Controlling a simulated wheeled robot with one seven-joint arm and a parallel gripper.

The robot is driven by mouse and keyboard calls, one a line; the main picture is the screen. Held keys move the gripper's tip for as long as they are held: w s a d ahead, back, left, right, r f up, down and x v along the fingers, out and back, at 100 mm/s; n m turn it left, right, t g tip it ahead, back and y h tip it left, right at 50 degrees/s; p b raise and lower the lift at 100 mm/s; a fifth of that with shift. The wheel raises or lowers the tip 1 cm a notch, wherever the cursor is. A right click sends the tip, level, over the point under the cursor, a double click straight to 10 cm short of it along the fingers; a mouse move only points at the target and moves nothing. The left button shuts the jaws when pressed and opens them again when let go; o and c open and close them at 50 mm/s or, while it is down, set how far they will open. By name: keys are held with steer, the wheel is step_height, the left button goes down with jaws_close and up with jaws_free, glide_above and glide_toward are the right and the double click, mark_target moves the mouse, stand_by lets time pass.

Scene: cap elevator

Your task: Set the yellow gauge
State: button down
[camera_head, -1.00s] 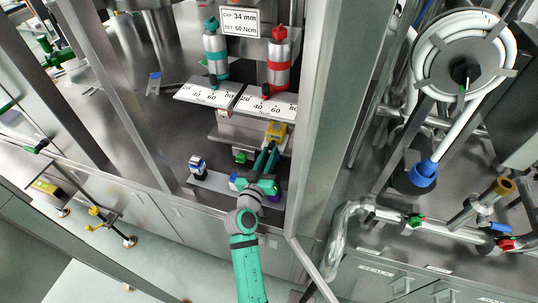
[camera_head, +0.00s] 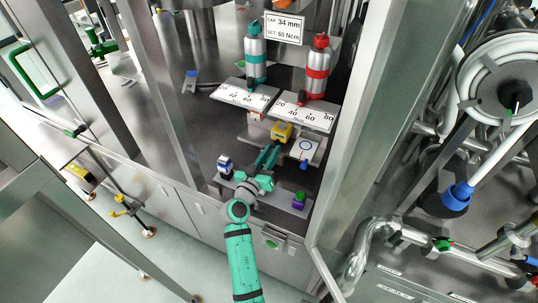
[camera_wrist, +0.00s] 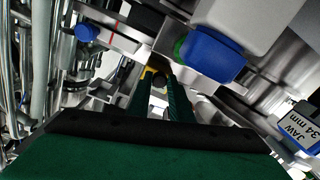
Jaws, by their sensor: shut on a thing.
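The yellow gauge (camera_head: 282,131) is a small yellow block in front of the two scale plates, below the red-topped cylinder (camera_head: 318,70). My gripper (camera_head: 272,150) reaches it from the front and is shut on it. In the wrist view my two dark green fingers (camera_wrist: 162,84) converge on the gauge, of which only a small yellow part (camera_wrist: 148,71) shows. A sign (camera_head: 284,28) reads CAP 34 mm, SET 60 Ncm. The left scale plate (camera_head: 243,96) and right scale plate (camera_head: 303,113) carry marks from 20 to 80.
A teal-topped cylinder (camera_head: 255,58) stands left. A metal post (camera_head: 357,120) bounds the right side.

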steer(key=c, duration=1.6)
jaws_free()
steer(key=v, duration=1)
steer(key=shift+s+a, duration=0.2)
steer(key=shift+s, duration=0.15)
